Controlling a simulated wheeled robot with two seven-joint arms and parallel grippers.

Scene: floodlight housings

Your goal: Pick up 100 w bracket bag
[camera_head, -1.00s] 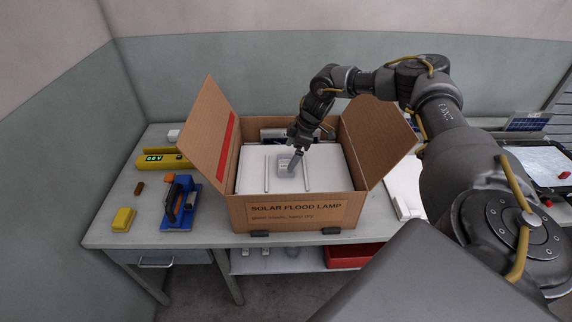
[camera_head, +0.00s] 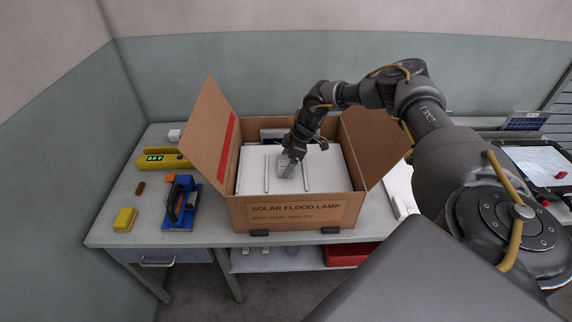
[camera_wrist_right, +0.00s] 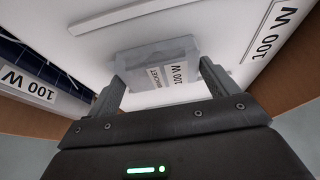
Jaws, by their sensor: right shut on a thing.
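The 100 W bracket bag (camera_head: 285,167) is a small grey-white packet over the white inner surface of the open solar flood lamp carton (camera_head: 240,212). In the right wrist view the bag (camera_wrist_right: 153,62) shows its "100 W" bracket label, upside down. My right gripper (camera_head: 291,158) reaches down into the carton and is shut on the bag, with one finger on each side in the wrist view. I cannot tell whether the bag touches the white surface beneath. My left gripper is not in view.
The carton's side flaps (camera_head: 207,130) stand open on both sides. Left of it on the workbench (camera_head: 140,215) are a yellow meter (camera_head: 162,158), a blue tool (camera_head: 181,205) and a yellow block (camera_head: 124,219). A red bin (camera_head: 350,254) sits on the lower shelf.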

